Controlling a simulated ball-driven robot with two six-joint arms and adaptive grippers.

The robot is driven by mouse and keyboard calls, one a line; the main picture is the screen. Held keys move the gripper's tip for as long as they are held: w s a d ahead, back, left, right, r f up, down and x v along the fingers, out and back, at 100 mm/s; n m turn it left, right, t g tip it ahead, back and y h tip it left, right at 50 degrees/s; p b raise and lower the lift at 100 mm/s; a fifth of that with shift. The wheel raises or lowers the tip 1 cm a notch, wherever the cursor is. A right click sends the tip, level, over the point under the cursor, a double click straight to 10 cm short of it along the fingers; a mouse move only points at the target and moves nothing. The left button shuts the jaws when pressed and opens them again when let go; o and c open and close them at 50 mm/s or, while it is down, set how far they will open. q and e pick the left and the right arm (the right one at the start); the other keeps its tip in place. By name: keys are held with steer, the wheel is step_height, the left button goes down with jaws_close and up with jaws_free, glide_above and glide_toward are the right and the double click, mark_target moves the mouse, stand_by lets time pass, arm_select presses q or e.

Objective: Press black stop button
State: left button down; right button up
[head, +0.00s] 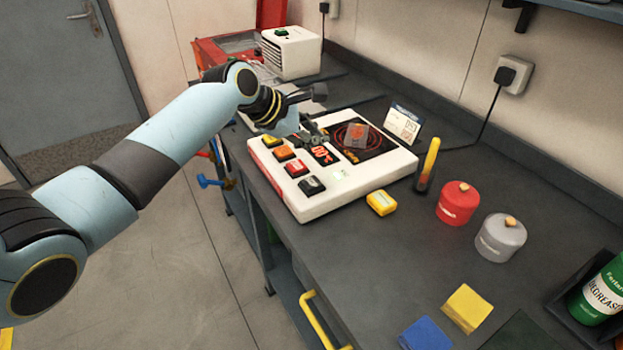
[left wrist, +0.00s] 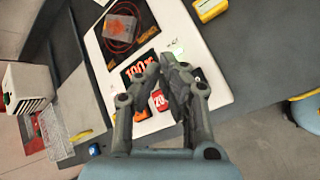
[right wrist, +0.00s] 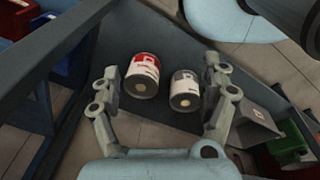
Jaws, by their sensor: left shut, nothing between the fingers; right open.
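A black button (head: 311,186) sits on the near edge of a white hotplate unit (head: 340,205), at the end of a row with yellow, orange and red buttons. In the left wrist view a dark patch beside the finger looks like the black button (left wrist: 198,74), partly hidden. My left gripper (head: 312,135) is shut and empty, over the unit near its red display and farther back than the black button. Its fingers show in the left wrist view. My right gripper (right wrist: 161,68) is open and empty, seen only in its own wrist view.
The unit's red-ringed plate (head: 362,140) bears a small block. A yellow box (head: 382,203), a red pot (head: 458,203) and a grey pot (head: 501,238) stand to its right.

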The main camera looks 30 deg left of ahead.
arm_select(q)
steer(key=shift+f, duration=0.2)
steer(key=b, duration=0.9)
glide_above(313, 184)
step_height(313, 184, down, 6)
steer(key=shift+f, duration=1.25)
steer(key=shift+f, duration=0.3)
